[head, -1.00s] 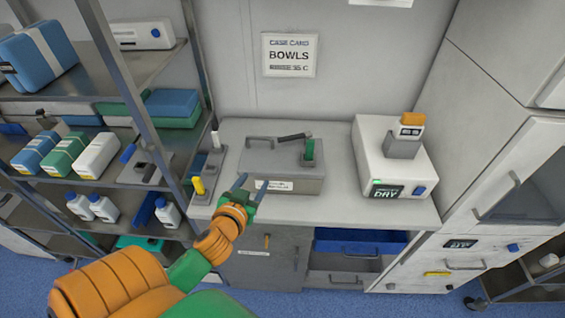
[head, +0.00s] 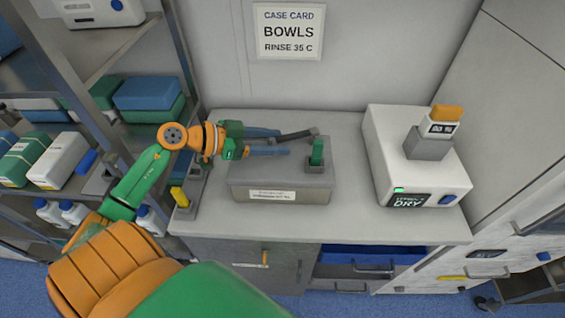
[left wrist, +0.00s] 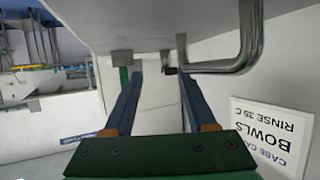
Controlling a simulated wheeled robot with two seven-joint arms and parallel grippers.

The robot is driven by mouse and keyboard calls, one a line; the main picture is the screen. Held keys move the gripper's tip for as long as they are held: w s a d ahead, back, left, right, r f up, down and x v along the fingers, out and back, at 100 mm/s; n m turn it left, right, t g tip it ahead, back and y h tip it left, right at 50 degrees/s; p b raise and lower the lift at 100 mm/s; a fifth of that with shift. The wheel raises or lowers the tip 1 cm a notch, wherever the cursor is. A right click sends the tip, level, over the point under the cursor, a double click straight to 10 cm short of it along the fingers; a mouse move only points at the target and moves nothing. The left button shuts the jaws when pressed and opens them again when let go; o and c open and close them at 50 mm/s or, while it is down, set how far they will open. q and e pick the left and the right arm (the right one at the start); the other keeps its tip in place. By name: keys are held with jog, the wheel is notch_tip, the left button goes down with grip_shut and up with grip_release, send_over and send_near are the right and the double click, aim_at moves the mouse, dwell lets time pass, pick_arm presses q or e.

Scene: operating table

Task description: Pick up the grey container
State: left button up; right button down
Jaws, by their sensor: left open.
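A grey box-shaped container (head: 318,180) with a white label on its front stands on the counter. A dark lever and a green upright piece (head: 317,153) are on its top. My left gripper (head: 284,142) is open and empty over the left part of the container's top, fingers pointing right. It hides the lid handle there in the head view. In the left wrist view a metal handle (left wrist: 240,50) shows just right of the open fingers (left wrist: 160,62); I cannot tell whether they touch it. My right gripper is not in view.
A white machine (head: 385,150) reading DRY stands right of the container, with a smaller grey holder (head: 428,145) on top. A loaded shelf rack (head: 165,60) is on the left. A yellow-topped item (head: 180,196) stands at the counter's left end. Bare counter (head: 355,215) lies in front.

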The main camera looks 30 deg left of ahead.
aim_at(280, 138)
pick_arm(q)
jog(key=shift+w+d+f, duration=0.1)
jog(key=shift+w+f, duration=0.25)
jog(key=shift+w, duration=0.3)
jog(key=shift+w+d+f, duration=0.1)
jog(key=shift+w+f, duration=0.25)
jog(key=shift+w, duration=0.25)
jog(key=shift+w+a, duration=0.25)
jog(key=shift+a, duration=0.1)
jog(key=shift+s+d+r, duration=0.15)
jog(key=shift+s+d, duration=0.15)
jog(key=shift+s, duration=0.1)
grip_shut()
jog(key=shift+w, duration=0.1)
